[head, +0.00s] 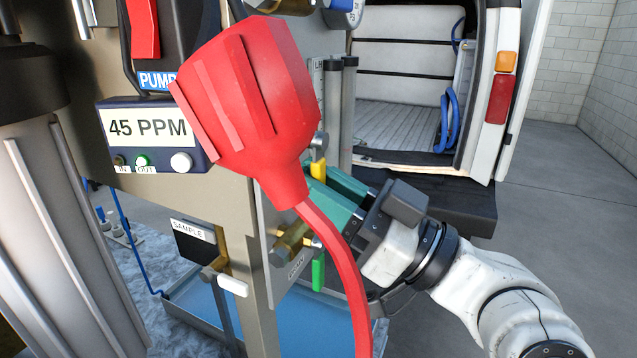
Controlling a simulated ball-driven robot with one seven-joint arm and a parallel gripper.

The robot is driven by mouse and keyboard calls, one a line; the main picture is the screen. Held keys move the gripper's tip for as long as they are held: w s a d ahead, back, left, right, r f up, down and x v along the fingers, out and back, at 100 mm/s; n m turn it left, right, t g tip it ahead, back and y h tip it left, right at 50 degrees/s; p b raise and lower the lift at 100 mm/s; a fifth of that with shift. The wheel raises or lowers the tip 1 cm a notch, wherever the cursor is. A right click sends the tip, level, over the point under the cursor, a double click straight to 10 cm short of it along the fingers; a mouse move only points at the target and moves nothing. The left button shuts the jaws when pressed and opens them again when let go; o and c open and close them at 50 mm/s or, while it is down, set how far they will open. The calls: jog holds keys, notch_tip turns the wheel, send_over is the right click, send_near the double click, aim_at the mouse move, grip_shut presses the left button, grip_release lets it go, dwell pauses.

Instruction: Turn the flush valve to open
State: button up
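A brass valve (291,241) sits low on the beige panel, with a small label plate below it whose text is too small to read surely; I take it to be the flush valve. A green piece (318,274) hangs beside it and a yellow piece (318,168) shows above; I cannot tell which is its handle. My gripper (327,200), with teal fingers, reaches in from the right, next to the valve. The red plug and cable hide part of the fingers, so their gap and any contact are unclear.
A large red plug (245,95) with a red cable (345,270) hangs close in front. A box (150,135) reads 45 PPM. A sample valve (215,268) with a white handle is lower left. A blue tray (200,310) lies below. An open van stands behind; floor at right is clear.

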grip_shut()
jog(key=shift+f+b, duration=0.1)
jog(key=shift+b, duration=0.25)
jog(key=shift+w+d+f+n+g+b, duration=0.15)
jog(key=shift+n+g+b, duration=0.35)
jog(key=shift+b, duration=0.75)
jog(key=n+b, duration=0.1)
jog(key=b, duration=0.1)
jog(key=n+g+b, duration=0.1)
jog(key=w+n+b, duration=0.1)
jog(key=b, duration=0.1)
jog(key=shift+d+r+y+b, duration=0.1)
jog(key=shift+r+y+b, duration=0.2)
jog(key=o, duration=0.7)
grip_release()
jog(key=shift+n, duration=0.3)
